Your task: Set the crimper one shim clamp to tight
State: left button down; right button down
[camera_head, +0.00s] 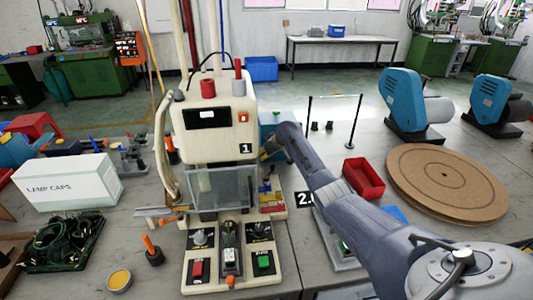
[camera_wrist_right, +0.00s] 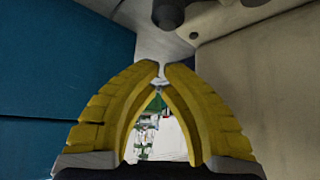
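Crimper one (camera_head: 215,125) is the cream machine marked "1" in the middle of the head view. My right arm reaches in from the lower right to the crimper's right side. Its gripper (camera_head: 268,148) is partly hidden there. In the right wrist view the yellow fingers of my right gripper (camera_wrist_right: 162,72) come together at their tips, with nothing clearly held between them. A dark round knob (camera_wrist_right: 168,12) sits beyond the tips, apart from them, near a cream wall. I cannot tell whether it is the shim clamp or how it is set. My left gripper is out of view.
A blue panel (camera_wrist_right: 60,90) stands close on the left of the fingers and a cream wall (camera_wrist_right: 265,85) on the right. A red tray (camera_head: 363,178), a round wooden board (camera_head: 447,182) and a lamp caps box (camera_head: 68,182) lie on the bench.

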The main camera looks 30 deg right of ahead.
jog(key=shift+x, duration=0.9)
jog(key=shift+s+d, duration=0.25)
jog(key=shift+s, duration=0.75)
jog(key=shift+s+d, duration=0.25)
jog(key=shift+s, duration=0.7)
jog(key=shift+a, duration=0.15)
